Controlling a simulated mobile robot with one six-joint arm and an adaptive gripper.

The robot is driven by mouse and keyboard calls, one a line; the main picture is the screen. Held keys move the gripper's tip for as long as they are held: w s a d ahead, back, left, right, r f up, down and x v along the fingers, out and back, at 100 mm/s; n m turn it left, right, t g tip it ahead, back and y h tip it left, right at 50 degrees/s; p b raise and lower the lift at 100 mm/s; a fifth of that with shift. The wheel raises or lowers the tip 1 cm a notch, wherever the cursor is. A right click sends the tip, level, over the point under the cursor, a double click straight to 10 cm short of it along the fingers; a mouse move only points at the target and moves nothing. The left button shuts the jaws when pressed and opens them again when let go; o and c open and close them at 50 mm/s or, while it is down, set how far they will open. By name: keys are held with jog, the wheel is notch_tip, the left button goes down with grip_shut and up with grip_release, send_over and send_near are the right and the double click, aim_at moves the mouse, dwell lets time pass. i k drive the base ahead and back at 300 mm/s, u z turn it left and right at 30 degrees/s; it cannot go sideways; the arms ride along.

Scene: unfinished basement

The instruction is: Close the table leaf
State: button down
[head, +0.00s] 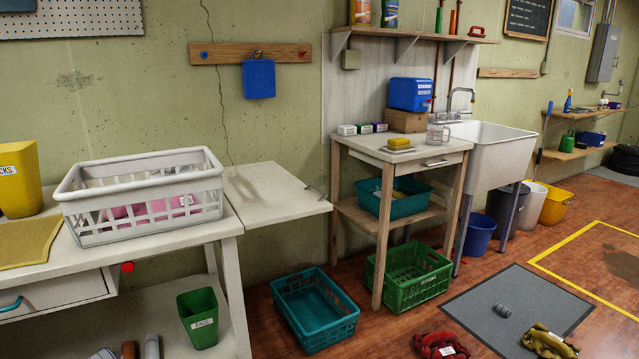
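The white table leaf (272,190) stands out level from the right end of the white table (232,226). A small metal handle (315,190) shows near its right edge. The leaf's top is bare, and the floor under it is partly visible. A white slatted laundry basket (140,163) with pink things inside stands on the table, its right end close to the joint with the leaf. Whether it overlaps the joint I cannot tell. My gripper is not in view.
A wooden side table (345,141) with a green crate (408,282) beneath stands farther right. A red item (440,346) and an olive item (549,340) lie on the floor in front.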

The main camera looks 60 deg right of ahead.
aim_at(265, 194)
jog(key=k, duration=1.1)
jog(key=z, duration=0.6)
jog(key=i, duration=1)
jog(key=u, duration=0.05)
